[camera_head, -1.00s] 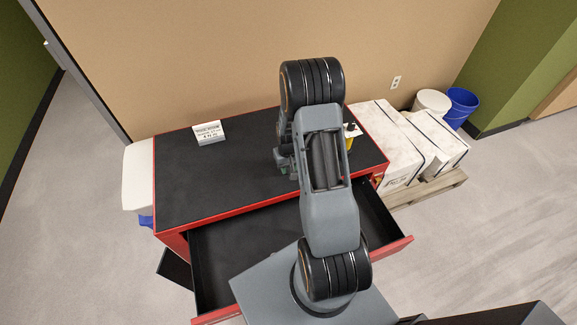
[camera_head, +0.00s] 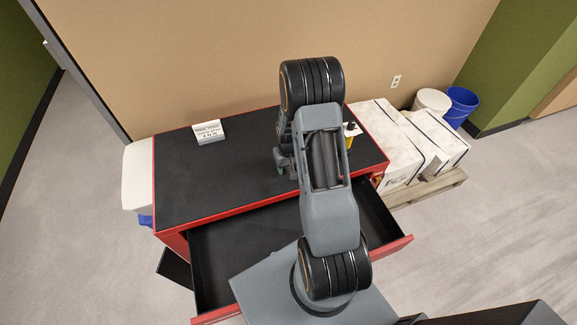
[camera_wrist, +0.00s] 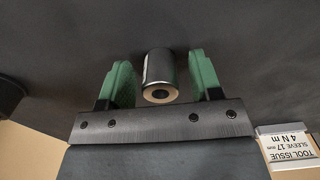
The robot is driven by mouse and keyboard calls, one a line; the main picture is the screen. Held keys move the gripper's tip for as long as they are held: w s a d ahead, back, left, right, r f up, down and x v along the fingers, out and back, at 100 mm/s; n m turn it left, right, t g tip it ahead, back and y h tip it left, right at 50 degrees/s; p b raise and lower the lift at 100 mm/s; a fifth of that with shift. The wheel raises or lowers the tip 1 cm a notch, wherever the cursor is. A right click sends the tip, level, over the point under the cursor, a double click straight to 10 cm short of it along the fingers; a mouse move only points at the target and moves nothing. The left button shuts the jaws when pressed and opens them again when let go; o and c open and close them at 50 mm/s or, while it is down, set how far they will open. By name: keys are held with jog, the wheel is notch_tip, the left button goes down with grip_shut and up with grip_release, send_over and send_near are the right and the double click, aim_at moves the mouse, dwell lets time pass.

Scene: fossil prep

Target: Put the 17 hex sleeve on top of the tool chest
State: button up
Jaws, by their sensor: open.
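The 17 hex sleeve (camera_wrist: 160,68) is a short metallic cylinder with a round hole in its pale end. In the wrist view it is between the two green fingers of my gripper (camera_wrist: 160,76), with a gap on each side. The fingers are open. The sleeve appears to stand upright on the dark top of the tool chest (camera_wrist: 45,45); its exact contact is hard to see. In the head view, the red chest with its black top (camera_head: 215,180) is below my arm. My gripper (camera_head: 281,170) is low over that top, and my arm hides the sleeve there.
A white tool-issue sign (camera_head: 208,131) reading sleeve 17 mm stands at the back of the top. A yellow item (camera_head: 350,142) is partly hidden behind my arm. An open, empty-looking drawer (camera_head: 240,245) juts from the front. White wrapped blocks (camera_head: 385,145) lie at right.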

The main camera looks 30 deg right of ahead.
jog(key=s+a+r+t+b, duration=0.1)
jog(key=a+r, duration=0.1)
jog(key=r, duration=0.7)
jog(key=s+a+r, duration=0.1)
jog(key=a+r, duration=0.1)
jog(key=r, duration=0.7)
jog(key=s+a+r+n+t, duration=0.2)
jog(key=s+a+r+t, duration=0.1)
jog(key=s+a+r, duration=0.6)
jog(key=s+r, duration=0.1)
jog(key=s, duration=0.2)
jog(key=shift+s+a+r, duration=0.2)
jog(key=shift+s+a, duration=0.1)
jog(key=shift+a, duration=0.1)
